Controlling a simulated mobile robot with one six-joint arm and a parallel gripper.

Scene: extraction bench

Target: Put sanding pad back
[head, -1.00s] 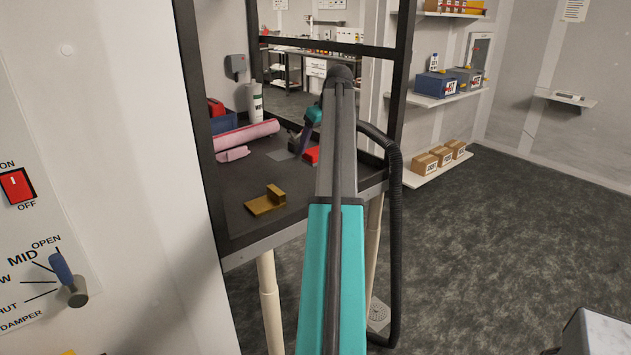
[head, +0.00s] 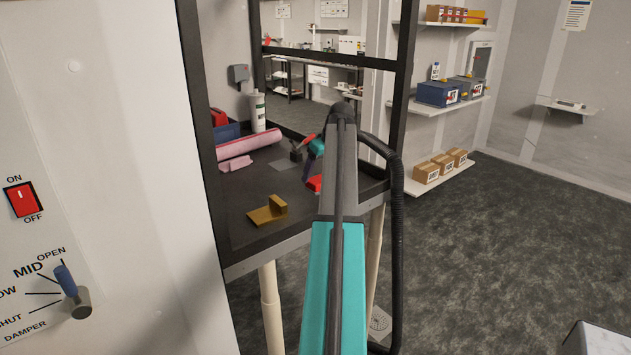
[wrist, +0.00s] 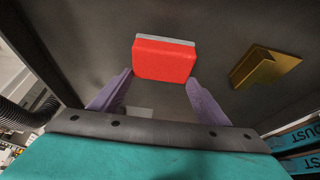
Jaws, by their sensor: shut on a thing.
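The sanding pad is a red block with a grey face (wrist: 164,60). In the wrist view it sits between the tips of my gripper's two purple fingers (wrist: 160,78), and the gripper is shut on it. In the head view the red pad (head: 314,184) shows partly beside my arm, below my gripper (head: 311,170), over the dark bench tray (head: 238,224). My arm hides part of it. A flat grey patch (head: 284,165) lies on the tray behind and left of the gripper; it partly shows in the wrist view (wrist: 140,112).
A brass-coloured angle block (head: 268,211) lies near the tray's front. A pink roll (head: 248,143), a white bottle (head: 257,110) and a blue bin (head: 226,132) stand at the back left. Dark frame posts (head: 400,90) rise at the sides. A small dark item (head: 296,151) is near the arm.

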